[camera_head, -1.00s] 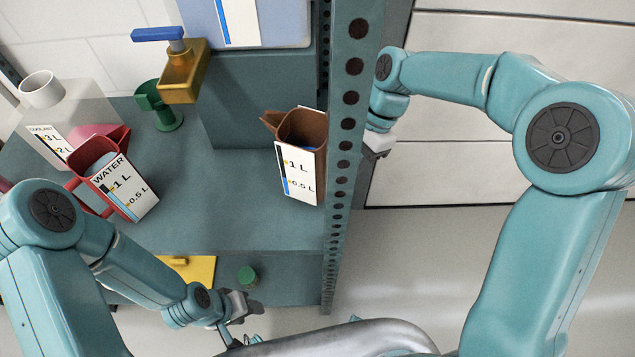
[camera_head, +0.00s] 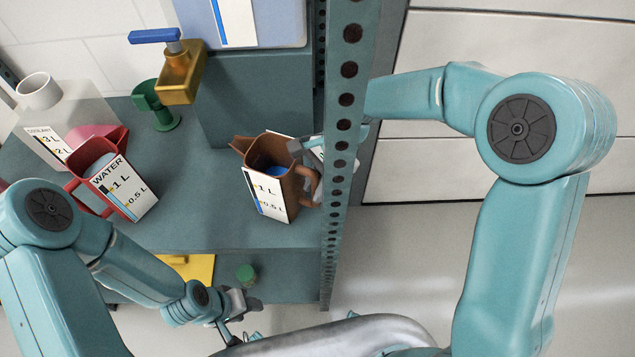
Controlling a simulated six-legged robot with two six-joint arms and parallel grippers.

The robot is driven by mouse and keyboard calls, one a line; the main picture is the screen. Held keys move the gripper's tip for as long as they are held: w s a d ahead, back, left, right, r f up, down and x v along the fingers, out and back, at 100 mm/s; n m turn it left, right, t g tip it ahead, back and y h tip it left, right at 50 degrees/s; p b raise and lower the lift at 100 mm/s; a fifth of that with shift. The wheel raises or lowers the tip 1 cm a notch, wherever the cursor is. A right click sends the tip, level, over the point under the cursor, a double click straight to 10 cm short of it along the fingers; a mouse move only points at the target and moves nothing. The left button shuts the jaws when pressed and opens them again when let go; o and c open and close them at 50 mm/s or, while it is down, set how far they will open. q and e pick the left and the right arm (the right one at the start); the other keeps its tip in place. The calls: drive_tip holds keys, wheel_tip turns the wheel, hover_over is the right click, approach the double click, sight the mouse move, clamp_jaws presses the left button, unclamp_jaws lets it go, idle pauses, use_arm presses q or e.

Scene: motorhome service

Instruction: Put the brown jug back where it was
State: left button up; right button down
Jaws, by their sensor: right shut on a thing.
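The brown jug (camera_head: 258,156) is over the teal shelf, left of the perforated post, with its spout to the left and its handle to the right. Its white label reads 1 L and 0.5 L, and something bluish shows inside. My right gripper (camera_head: 309,168) is shut on the jug's handle side; the post hides part of the wrist. I cannot tell if the jug's base touches the shelf. My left gripper (camera_head: 241,318) is low in the view, in front of the shelf, apart from the jug, and its fingers look spread and empty.
A red WATER jug (camera_head: 122,185) and a white coolant canister (camera_head: 72,112) stand at left. A green funnel-like cup (camera_head: 160,108) is under a brass tap (camera_head: 180,77) with a blue lever. The perforated post (camera_head: 345,120) bounds the shelf (camera_head: 205,215) at right; bare shelf lies between the jugs.

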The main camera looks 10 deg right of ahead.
drive_tip(key=c, duration=1)
unclamp_jaws()
drive_tip(key=shift+o, duration=0.2)
drive_tip(key=shift+d, duration=0.1)
drive_tip(key=shift+r, duration=0.1)
drive_tip(key=v, duration=1.2)
